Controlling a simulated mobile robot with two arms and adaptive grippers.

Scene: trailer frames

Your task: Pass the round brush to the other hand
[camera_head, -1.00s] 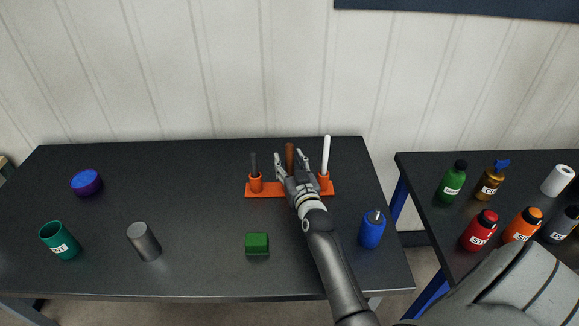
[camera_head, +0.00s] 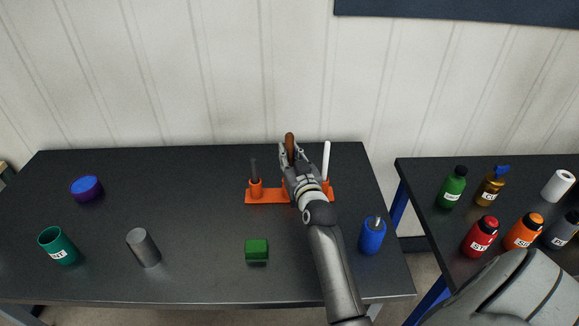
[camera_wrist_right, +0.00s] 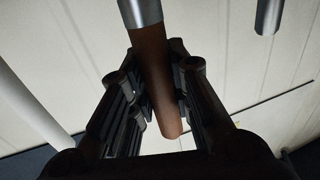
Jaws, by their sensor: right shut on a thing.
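My right gripper (camera_head: 290,158) is shut on the brown wooden handle of the round brush (camera_head: 290,142) at the orange holder. In the right wrist view the brown handle (camera_wrist_right: 153,75) stands between the two fingers of the gripper (camera_wrist_right: 158,100), with a silver metal collar at its upper end. The orange holder (camera_head: 265,196) also bears a dark-handled tool (camera_head: 254,168) on the left and a white-handled tool (camera_head: 326,160) on the right. The gripper hides the holder's middle, so I cannot tell whether the brush is clear of it. My left gripper is not in view.
A green block (camera_head: 257,250) and a blue bottle (camera_head: 372,235) stand near my right arm. A grey cylinder (camera_head: 143,247), teal cup (camera_head: 58,245) and purple-blue round object (camera_head: 87,188) are at the left. A second table (camera_head: 420,185) with several bottles is at the right.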

